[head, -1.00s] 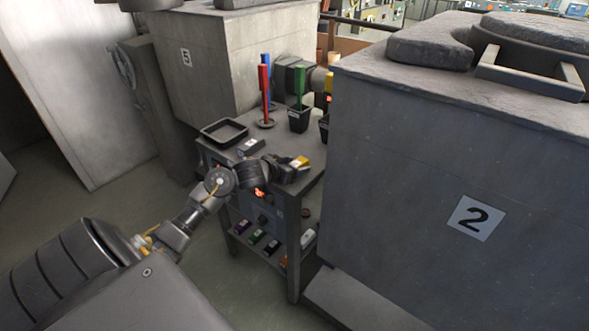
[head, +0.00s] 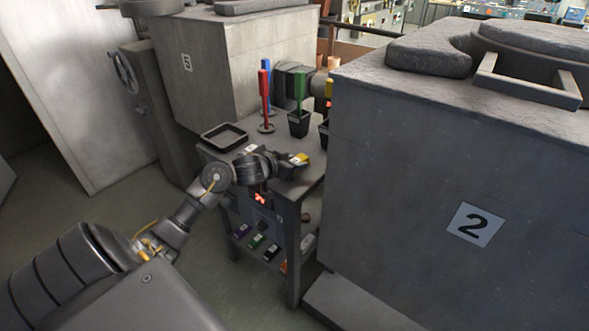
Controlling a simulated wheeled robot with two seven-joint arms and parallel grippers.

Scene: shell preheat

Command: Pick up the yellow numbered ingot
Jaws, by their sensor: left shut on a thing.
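The yellow numbered ingot (head: 301,158) is at the right side of the small work table's top, with its yellow end showing. My left gripper (head: 290,163) reaches across the table from the left and is shut on the ingot. The fingers hide part of it, and I cannot tell whether it touches the table top. My right gripper is not in view.
The small table (head: 313,178) also bears a black tray (head: 224,136), a red tool (head: 265,100) on a stand and a green tool (head: 300,92) in a black cup. Its lower shelf holds several coloured ingots (head: 257,241). A big grey block marked 2 (head: 400,180) stands close on the right.

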